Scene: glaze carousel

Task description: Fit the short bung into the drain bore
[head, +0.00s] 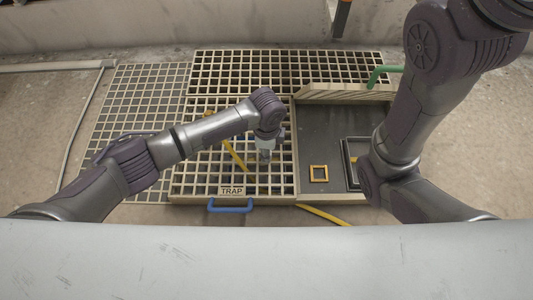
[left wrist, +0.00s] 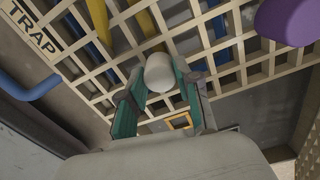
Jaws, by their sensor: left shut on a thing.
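My left gripper (head: 266,152) hangs over the right part of the slatted grate (head: 178,184). In the left wrist view its two teal fingers (left wrist: 158,100) are shut on a pale, round-ended piece (left wrist: 160,72), which looks like the short bung. The piece is held above the grate bars; its far end is hidden. I cannot make out the drain bore for certain. A small yellow square frame (head: 319,173) lies on the dark panel right of the grate, and shows between the fingers in the left wrist view (left wrist: 180,121). My right gripper is out of view.
The grate has a TRAP label (head: 232,190) and a blue handle (head: 230,209) at its near edge. Yellow and blue pipes run below the bars. A black frame (head: 349,164) lies on the dark panel (head: 325,130), partly behind my right arm. A green handle (head: 383,72) stands behind.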

